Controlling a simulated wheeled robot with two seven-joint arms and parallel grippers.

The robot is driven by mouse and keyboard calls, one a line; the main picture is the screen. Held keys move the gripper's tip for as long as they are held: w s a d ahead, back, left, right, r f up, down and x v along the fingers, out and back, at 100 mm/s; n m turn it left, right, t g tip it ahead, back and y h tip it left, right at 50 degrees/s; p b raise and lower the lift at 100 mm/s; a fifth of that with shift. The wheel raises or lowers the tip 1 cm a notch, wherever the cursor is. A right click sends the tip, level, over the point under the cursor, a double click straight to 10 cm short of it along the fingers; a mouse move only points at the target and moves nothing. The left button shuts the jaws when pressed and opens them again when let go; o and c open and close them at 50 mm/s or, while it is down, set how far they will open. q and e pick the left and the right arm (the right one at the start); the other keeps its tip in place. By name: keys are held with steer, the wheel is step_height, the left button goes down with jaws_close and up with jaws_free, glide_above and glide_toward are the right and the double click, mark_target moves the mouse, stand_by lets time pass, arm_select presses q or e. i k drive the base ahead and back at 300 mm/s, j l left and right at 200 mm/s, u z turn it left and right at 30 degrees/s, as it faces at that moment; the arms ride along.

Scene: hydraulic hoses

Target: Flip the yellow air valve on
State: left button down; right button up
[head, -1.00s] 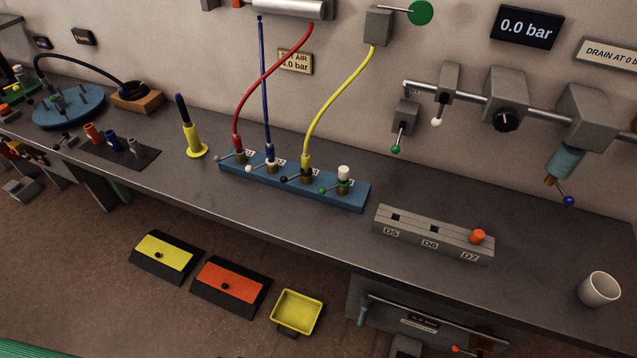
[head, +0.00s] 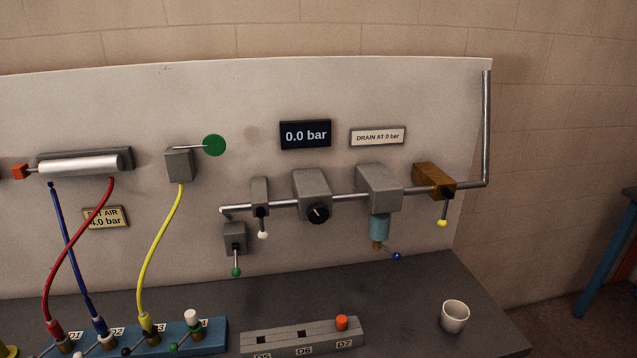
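The yellow air valve is a brown-orange block (head: 434,180) on the grey pipe at the right of the wall panel in the head view. Its dark lever hangs down and ends in a yellow ball (head: 442,223). The lever points across the pipe, not along it. Neither of my grippers is in view.
Left of it on the pipe are a filter unit (head: 379,188), a regulator with a black knob (head: 311,194) and a white-ball valve (head: 261,205). A display (head: 305,135) reads 0.0 bar. A white cup (head: 454,316) stands on the bench below. A blue-legged table (head: 607,260) stands at far right.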

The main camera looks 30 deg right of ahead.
mark_target(442, 222)
steer(key=z, duration=1.6)
